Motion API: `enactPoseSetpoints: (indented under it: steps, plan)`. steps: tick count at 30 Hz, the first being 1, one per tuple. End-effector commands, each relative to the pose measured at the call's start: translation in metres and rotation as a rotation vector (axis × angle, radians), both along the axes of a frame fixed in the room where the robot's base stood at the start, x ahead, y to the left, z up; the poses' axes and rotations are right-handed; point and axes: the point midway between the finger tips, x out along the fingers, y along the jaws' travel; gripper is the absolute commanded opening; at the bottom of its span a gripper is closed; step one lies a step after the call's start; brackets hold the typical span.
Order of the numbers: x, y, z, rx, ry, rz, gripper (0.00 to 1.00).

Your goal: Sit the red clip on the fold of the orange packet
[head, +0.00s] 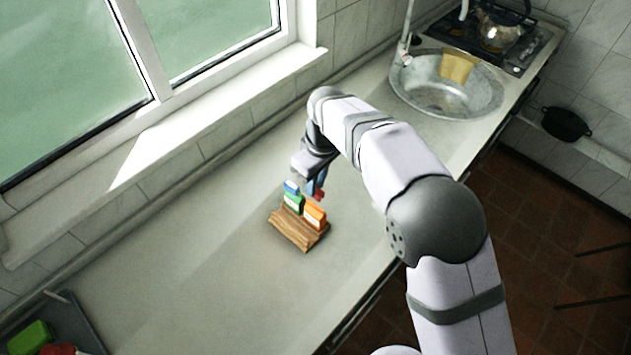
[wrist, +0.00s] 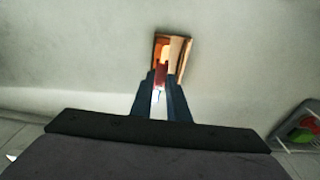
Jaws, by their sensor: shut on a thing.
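The orange packet (head: 315,215) stands in a small wooden rack (head: 291,234) on the counter, beside a green packet (head: 293,203) with a blue piece (head: 291,187) at its top. My gripper (head: 318,187) is above the orange packet, shut on the red clip (head: 319,194). In the wrist view the red clip (wrist: 161,73) shows between the fingertips, in front of the rack (wrist: 184,52). The clip is close to the packet's top; whether they touch I cannot tell. The packet's fold is mostly hidden.
A dark tray (head: 73,318) with a green and a red thing is at the lower left. A sink (head: 437,95) with a yellow cloth-like thing (head: 457,67) and a hob with a kettle (head: 499,32) are at the upper right. The counter around the rack is clear.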

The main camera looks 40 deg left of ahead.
Motion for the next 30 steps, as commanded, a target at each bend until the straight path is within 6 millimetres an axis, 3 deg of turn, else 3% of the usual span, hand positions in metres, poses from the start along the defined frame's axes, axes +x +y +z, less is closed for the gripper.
enactPoseSetpoints:
  steps: [18,30]
  plan:
    - [0.0,0.0,-0.037,0.0,0.0,-0.001,0.0]
    - [0.0,0.0,-0.043,0.0,0.0,-0.001,0.0]
